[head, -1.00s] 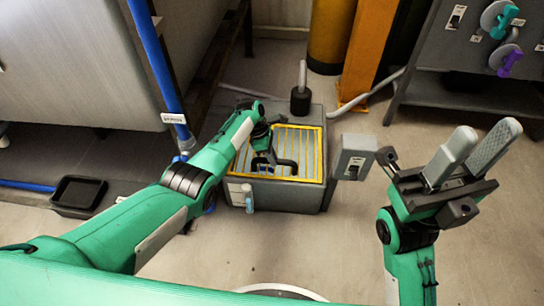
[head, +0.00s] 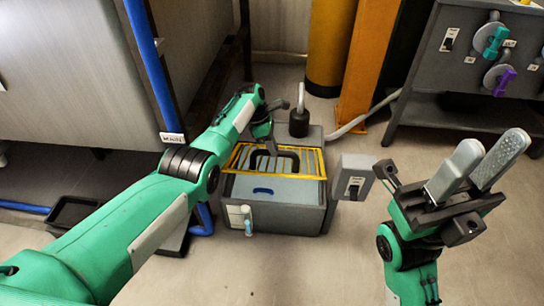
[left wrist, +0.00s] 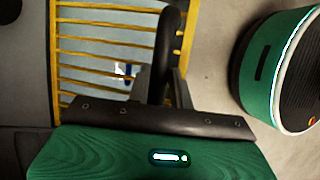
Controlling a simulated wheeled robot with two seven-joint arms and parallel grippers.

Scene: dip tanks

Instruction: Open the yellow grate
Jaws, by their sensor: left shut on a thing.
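The yellow grate (head: 312,163) is tilted up on the grey tank (head: 262,218), hinged at the tank's far side. The tank's opening shows below it, with a blue thing (head: 263,190) inside. In the left wrist view the grate's yellow bars (left wrist: 90,44) and its black handle (left wrist: 167,45) show.
A grey switch box (head: 354,178) stands at the tank's right. A black-capped pipe (head: 299,120) rises behind it. A blue pipe (head: 150,70) and black tray (head: 75,212) are at the left. A panel with teal and purple valves (head: 495,80) is at the right.

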